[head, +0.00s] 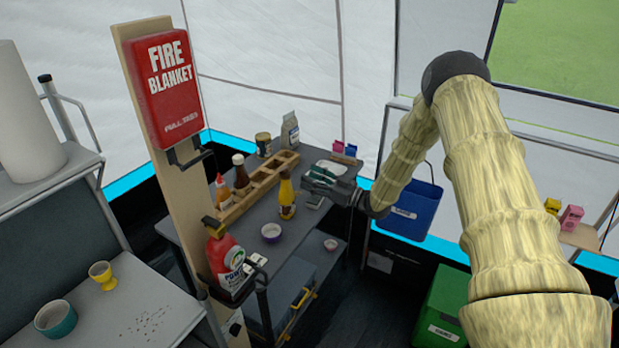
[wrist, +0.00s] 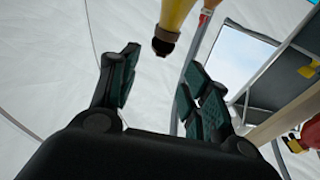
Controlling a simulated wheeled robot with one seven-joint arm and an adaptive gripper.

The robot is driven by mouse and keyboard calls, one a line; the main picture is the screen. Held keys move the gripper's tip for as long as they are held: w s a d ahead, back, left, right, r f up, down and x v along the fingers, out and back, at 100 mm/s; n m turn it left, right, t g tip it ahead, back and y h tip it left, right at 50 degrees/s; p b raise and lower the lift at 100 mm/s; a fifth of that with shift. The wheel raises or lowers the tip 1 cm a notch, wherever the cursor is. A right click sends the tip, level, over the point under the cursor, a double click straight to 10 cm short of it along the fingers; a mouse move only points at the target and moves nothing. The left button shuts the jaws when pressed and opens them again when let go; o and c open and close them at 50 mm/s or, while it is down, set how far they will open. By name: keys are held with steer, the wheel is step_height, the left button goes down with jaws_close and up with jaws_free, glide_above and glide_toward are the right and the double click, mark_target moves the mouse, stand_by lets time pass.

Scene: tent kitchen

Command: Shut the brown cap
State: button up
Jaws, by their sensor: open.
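A yellow bottle (head: 287,205) stands upright on the grey table, left of my gripper (head: 322,181). Its small dark brown cap (head: 285,174) is at the top. In the wrist view the yellow bottle (wrist: 176,14) enters from the top edge with its brown cap (wrist: 164,43) towards my gripper (wrist: 160,68). The cap lies between the lines of my two fingers, beyond their tips and apart from them. My gripper is open and empty, with green ridged pads. I cannot tell from these frames how far the cap is open.
A wooden rack (head: 262,185), brown bottle (head: 241,178) and orange-tipped bottle (head: 223,192) stand left of the yellow bottle. A small bowl (head: 271,232) stands in front of it. A blue bin (head: 412,212) hangs right.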

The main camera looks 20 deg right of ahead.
steer(key=shift+w+r, duration=0.1)
steer(key=shift+r, duration=0.1)
steer(key=c, duration=0.6)
steer(key=shift+g+h, duration=0.5)
steer(key=shift+g, duration=0.2)
steer(key=r, duration=0.2)
steer(key=a+r, duration=0.1)
steer(key=r, duration=0.1)
steer(key=shift+w, duration=0.2)
jaws_close()
step_height(320, 180, up, 4)
steer(key=g+h+p, duration=0.2)
steer(key=p, duration=0.2)
glide_above(287, 168)
steer(key=shift+w+f, duration=0.2)
steer(key=shift+t, duration=0.3)
steer(key=shift+s+d+f+p, duration=0.2)
steer(key=shift+s+f+p, duration=0.1)
steer(key=shift+f, duration=0.25)
steer(key=shift+s+d+f+p, duration=0.25)
steer(key=shift+f, duration=0.35)
steer(key=shift+s+d+f+p, duration=0.2)
steer(key=shift+s+f+p, duration=0.1)
steer(key=shift+f, duration=0.25)
steer(key=shift+d, duration=0.1)
